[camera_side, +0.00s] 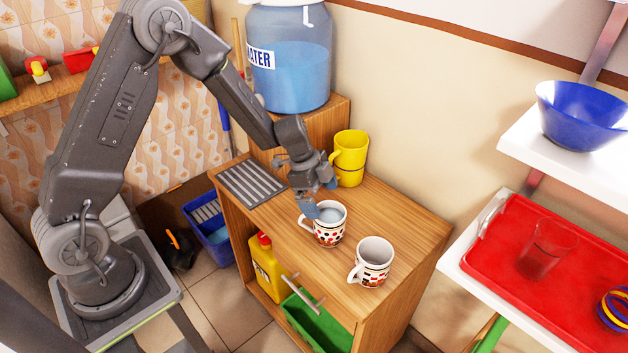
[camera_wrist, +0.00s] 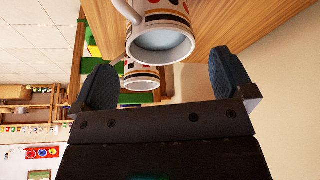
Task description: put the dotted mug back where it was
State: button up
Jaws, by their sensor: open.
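The dotted mug (camera_side: 329,232) is white with red and black dots and stands upright on the wooden cabinet top. Pale blue, water-like content shows inside it. In the wrist view it (camera_wrist: 166,18) is cut off by the top edge, with its handle to the left. My gripper (camera_side: 319,196) is open with blue fingertips, at the mug's rim on the jar side; I cannot tell whether it touches. In the wrist view my open gripper (camera_wrist: 165,84) has nothing clearly held between its fingers.
A second patterned mug (camera_side: 373,264) stands nearer the cabinet's front corner. Two stacked yellow mugs (camera_side: 351,150) stand behind my gripper. A grey slatted rack (camera_side: 254,182) lies left on the top. The water jar (camera_side: 290,65) stands on a raised block. Bare wood lies right of the mugs.

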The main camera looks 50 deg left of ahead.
jog(key=s+r+n, duration=0.2)
jog(key=s+r, duration=0.1)
jog(key=r, duration=0.4)
jog(key=s+r+n, duration=0.1)
jog(key=s+r, duration=0.2)
jog(key=r, duration=0.5)
jog(key=s+r+n+t+y, duration=0.2)
jog(key=s+r+n, duration=0.2)
jog(key=s, duration=0.5)
jog(key=s+r+n+t+y, duration=0.1)
jog(key=s+r+n+y, duration=0.1)
jog(key=s+r+n, duration=0.3)
jog(key=s+n, duration=0.1)
jog(key=s, duration=0.3)
jog(key=shift+s+a+r+t, duration=0.2)
jog(key=shift+a+r+t, duration=0.05)
jog(key=shift+a+t, duration=0.15)
dwell(0.4)
